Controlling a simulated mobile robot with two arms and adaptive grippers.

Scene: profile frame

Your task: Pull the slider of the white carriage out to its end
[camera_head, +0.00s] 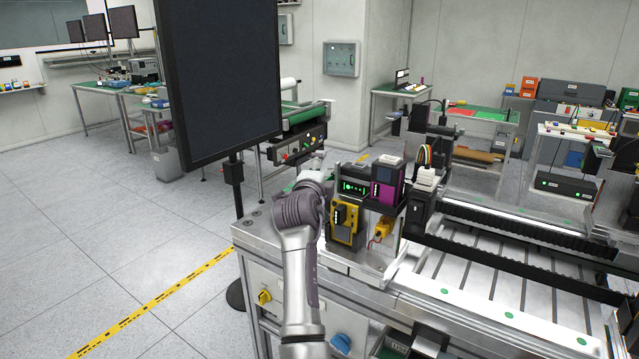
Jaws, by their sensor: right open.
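A grey arm of mine comes in from the bottom and bends at its wrist beside the left end of the profile frame (470,290). My right gripper (319,158) shows only as a small part past the wrist; it is open, and its fingers are mostly hidden. A small white block (428,177), which may be the white carriage, sits on a black unit at the left end of the black rail, with cables above it. My right gripper is to its left and apart from it. I cannot make out the slider. My left gripper is not in view.
A black-and-purple device (386,186), a black box with green lights (354,186) and a yellow-and-black device (345,222) stand between my arm and the white block. A large dark monitor (222,75) stands at the left. The floor at left is clear.

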